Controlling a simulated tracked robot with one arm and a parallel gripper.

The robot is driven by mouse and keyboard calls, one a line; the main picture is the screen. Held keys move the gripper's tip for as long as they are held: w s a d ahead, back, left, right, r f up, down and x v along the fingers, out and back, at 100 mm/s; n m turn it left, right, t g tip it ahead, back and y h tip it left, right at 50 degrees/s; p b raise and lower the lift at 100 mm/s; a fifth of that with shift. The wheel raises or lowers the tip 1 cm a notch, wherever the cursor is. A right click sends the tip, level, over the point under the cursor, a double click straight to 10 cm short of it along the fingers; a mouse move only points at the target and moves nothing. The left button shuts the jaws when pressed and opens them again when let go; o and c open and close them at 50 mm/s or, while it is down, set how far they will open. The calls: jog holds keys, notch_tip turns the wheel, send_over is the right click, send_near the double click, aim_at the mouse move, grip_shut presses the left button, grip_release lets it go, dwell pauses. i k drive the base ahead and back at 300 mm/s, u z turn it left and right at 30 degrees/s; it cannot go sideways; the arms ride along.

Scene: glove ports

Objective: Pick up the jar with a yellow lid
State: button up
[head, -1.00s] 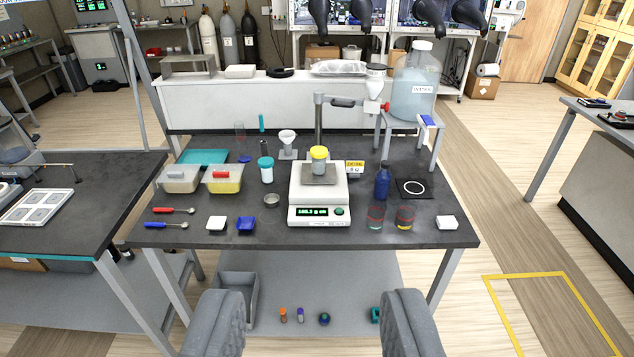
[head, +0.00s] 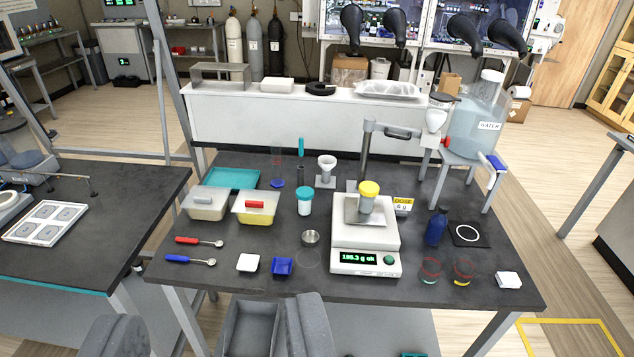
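The jar with a yellow lid (head: 367,204) stands upright on the pan of a white balance (head: 366,236) with a lit green readout, on the dark table. My gripper (head: 210,338) shows as two grey fingers at the bottom edge, left of centre. The fingers are wide apart with nothing between them. They are nearer the camera than the table's front edge, well short of the jar and to its left in the picture.
A grey stand with an arm (head: 365,150) rises behind the jar. A water carboy (head: 480,115) stands on a raised stool.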

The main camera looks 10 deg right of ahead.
aim_at(366, 205)
jog(key=u, duration=0.25)
jog(key=i, duration=1.7)
jog(key=z, duration=0.3)
